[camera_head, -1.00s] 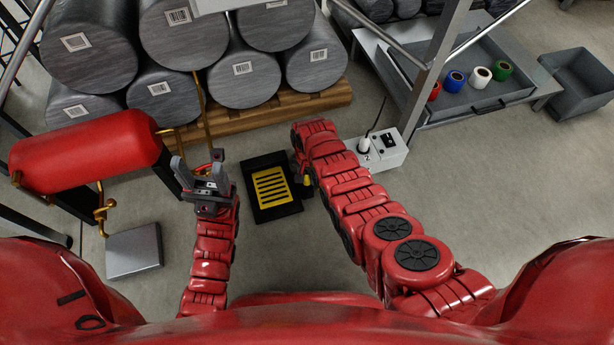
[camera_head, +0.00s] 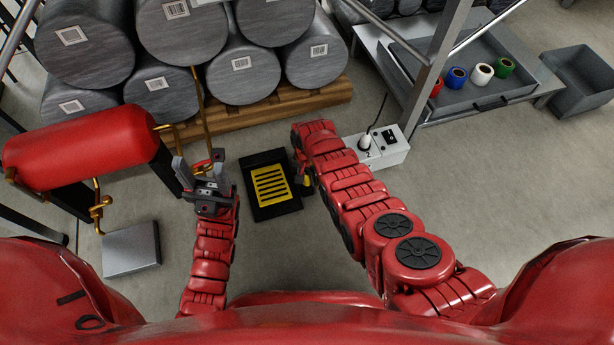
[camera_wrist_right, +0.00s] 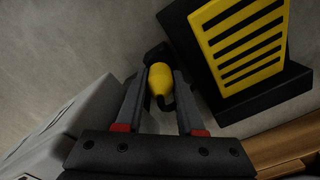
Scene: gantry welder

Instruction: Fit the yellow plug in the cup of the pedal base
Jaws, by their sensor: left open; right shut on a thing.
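The pedal base (camera_head: 255,208) is a black box on the floor with a yellow slotted pedal (camera_head: 271,186); its black body (camera_wrist_right: 242,108) fills the upper right of the right wrist view. My right gripper (camera_wrist_right: 160,72) is shut on the yellow plug (camera_wrist_right: 160,80), close beside the base. The plug also shows in the head view (camera_head: 306,181), partly hidden by my right arm. A dark part (camera_wrist_right: 155,53) lies beyond the plug, against the base's side; I cannot tell whether it is the cup or whether the plug is in it. My left gripper (camera_head: 204,168) is open and empty, left of the base.
A white socket box (camera_head: 386,150) stands right of my right arm. A red tank (camera_head: 80,145) and a grey box (camera_head: 131,250) are at the left. Large rolls on a wooden pallet (camera_head: 290,102) close off the back. Bare floor lies in front of the base.

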